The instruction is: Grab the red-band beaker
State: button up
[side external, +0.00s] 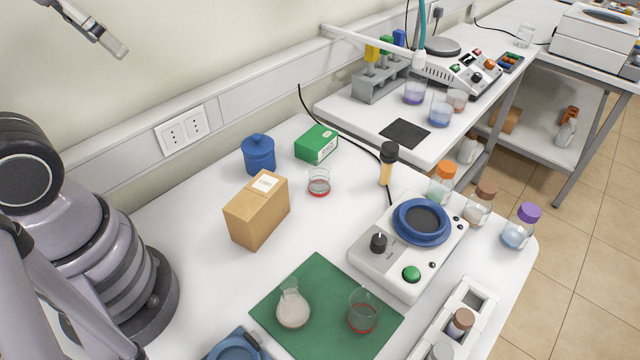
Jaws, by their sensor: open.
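Two clear glass beakers show red near the bottom. One beaker (319,183) stands upright on the white table, right of the cardboard box. The other beaker (362,312) stands upright on the right part of the green mat (315,270), next to a round-bottomed flask. I cannot tell whether the red is a band or liquid. My gripper (116,44) is only partly in view at the top left corner, high and far from both beakers. It is open, and nothing shows between its fingers.
A cardboard box (256,212), blue jar (258,154) and green box (317,143) stand near the wall. The flask (293,306) shares the mat. A white hotplate device (395,270) and capped bottles (478,206) stand to the right.

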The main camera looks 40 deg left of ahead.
jog(key=n+g+h, duration=1.1)
jog(key=n+h, duration=0.3)
jog(key=h, duration=0.3)
send_over(356, 294)
notch_tip(356, 294, down, 31)
jog(key=f, duration=0.6)
jog(key=shift+w+a+f, duration=0.35)
jog(key=shift+f, duration=0.05)
jog(key=shift+x, duration=1.15)
jog(key=shift+s+d, duration=0.1)
jog(key=shift+d, duration=0.2)
